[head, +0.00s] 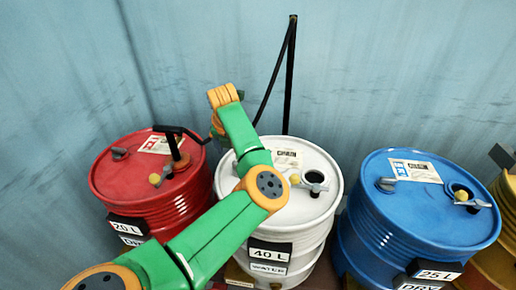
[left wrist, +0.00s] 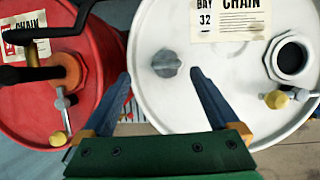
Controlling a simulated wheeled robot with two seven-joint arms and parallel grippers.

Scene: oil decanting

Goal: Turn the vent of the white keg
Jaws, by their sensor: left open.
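The white keg (head: 325,163) stands in the middle in the head view, with a "40 L" water label. My left arm crosses in front of it and hides its left side. In the left wrist view the white keg's lid (left wrist: 200,100) fills the right half. Its vent, a grey knob (left wrist: 166,64), sits near the lid's left edge; it is hidden in the head view. My left gripper (left wrist: 158,73) is open and empty, its fingertips to either side of the knob in the picture, the right one closer. Contact cannot be told. My right gripper is not in view.
A red keg (head: 125,180) with a black crank pump (head: 180,150) stands close on the left. A blue keg (head: 395,225) stands on the right, a yellow one (head: 500,235) beyond it. A dark post rises behind the white keg. The white lid also has an open filler neck (left wrist: 290,57) with a yellow-knobbed tap.

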